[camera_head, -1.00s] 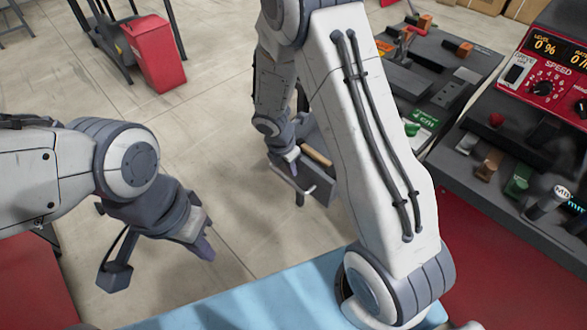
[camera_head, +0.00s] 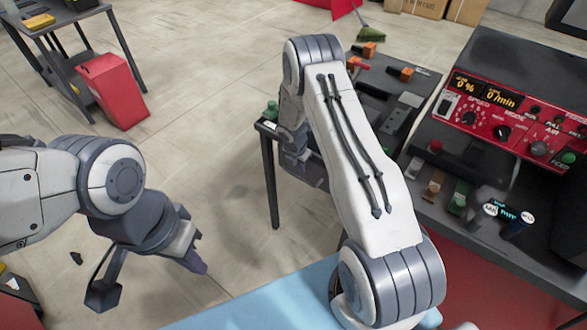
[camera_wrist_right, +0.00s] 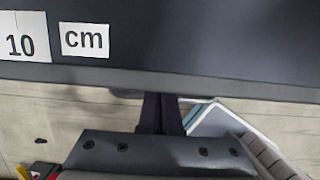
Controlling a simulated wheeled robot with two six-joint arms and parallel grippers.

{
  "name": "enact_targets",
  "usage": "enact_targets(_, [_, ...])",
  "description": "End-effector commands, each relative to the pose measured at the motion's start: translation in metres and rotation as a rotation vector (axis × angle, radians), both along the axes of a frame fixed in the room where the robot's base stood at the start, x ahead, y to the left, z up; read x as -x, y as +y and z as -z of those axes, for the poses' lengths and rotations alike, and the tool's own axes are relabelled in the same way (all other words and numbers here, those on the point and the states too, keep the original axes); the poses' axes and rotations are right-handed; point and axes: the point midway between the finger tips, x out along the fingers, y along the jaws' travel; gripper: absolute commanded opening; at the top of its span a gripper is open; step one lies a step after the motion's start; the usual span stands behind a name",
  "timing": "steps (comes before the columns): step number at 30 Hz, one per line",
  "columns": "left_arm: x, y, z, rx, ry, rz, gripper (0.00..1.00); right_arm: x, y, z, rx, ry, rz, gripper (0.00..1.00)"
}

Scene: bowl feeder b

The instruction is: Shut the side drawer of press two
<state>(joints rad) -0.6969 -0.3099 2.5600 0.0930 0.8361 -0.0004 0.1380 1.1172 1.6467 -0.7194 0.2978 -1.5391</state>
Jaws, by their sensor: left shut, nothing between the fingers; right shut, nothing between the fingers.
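The side drawer is not clearly visible; my right arm covers much of the dark bench (camera_head: 395,85) side, and I cannot tell how far the drawer stands out. In the right wrist view my right gripper (camera_wrist_right: 161,112) is shut and empty, its dark fingers together. They reach toward the lower edge of a dark panel (camera_wrist_right: 190,45) labelled "10 cm"; I cannot tell whether they touch it. In the head view the right fingertips are hidden behind the arm and bench. My left gripper (camera_head: 198,266) is shut and empty above the floor at left.
A machine with a red control panel (camera_head: 505,115) stands at right, with several small coloured items on the bench before it. A red bin (camera_head: 113,92) and a dark table (camera_head: 60,22) stand at the back left. Open floor lies between the bin and bench.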

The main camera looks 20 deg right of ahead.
Motion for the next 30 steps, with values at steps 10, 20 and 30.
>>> enact_targets(10, [0.000, 0.000, -0.003, 0.000, 0.000, 0.000, 0.00, 0.001, -0.012, 0.001, 0.000, 0.000, 0.008, 0.00])
enact_targets(20, [0.000, 0.000, -0.007, 0.000, 0.000, 0.000, 0.00, 0.001, -0.014, -0.004, 0.001, 0.001, 0.012, 0.00])
enact_targets(30, [0.000, 0.000, -0.044, 0.000, 0.000, 0.000, 0.00, 0.003, 0.000, -0.049, 0.000, -0.002, 0.003, 0.00])
